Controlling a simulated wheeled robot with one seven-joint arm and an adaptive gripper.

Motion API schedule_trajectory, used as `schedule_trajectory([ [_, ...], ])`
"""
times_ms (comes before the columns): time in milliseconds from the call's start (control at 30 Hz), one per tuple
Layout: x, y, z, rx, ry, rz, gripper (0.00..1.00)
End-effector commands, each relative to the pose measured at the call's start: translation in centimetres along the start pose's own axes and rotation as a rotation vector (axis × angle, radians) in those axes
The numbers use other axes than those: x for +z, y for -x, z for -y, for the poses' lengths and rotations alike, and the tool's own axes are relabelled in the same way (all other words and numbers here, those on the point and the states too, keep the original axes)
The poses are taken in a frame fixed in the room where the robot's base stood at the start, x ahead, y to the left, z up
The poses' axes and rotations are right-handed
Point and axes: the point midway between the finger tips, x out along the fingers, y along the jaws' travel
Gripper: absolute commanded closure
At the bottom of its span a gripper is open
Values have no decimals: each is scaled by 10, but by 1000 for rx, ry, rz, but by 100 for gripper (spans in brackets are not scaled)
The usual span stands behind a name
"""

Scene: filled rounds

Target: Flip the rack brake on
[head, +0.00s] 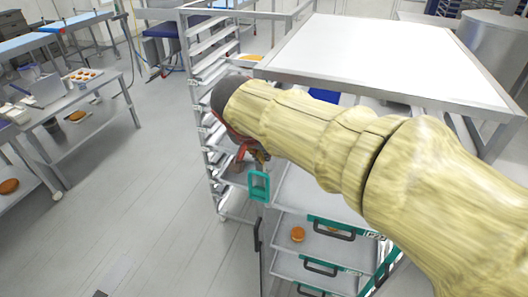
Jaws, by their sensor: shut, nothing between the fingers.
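The metal rack (188,60) stands upright left of centre, with tray rails up its side and a few trays on it. Its lower end reaches the floor near the middle of the view. I cannot make out a brake lever there; it is too small or hidden. My gripper (250,153) is at the end of my yellowish-sleeved arm, in front of the rack's rails at mid height. The arm partly covers it. It is shut with nothing held; I cannot tell whether it touches the rack.
A white-topped metal cabinet (400,50) stands right of the rack, with a teal latch (259,186) and drawers with dark handles (322,266) below. The floor (130,200) between is clear.

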Motion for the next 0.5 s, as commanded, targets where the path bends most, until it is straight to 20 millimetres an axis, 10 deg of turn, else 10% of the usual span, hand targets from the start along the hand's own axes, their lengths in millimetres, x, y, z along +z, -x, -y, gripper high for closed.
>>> schedule_trajectory([
  [500,0,-67,0,0,1,0,100],
])
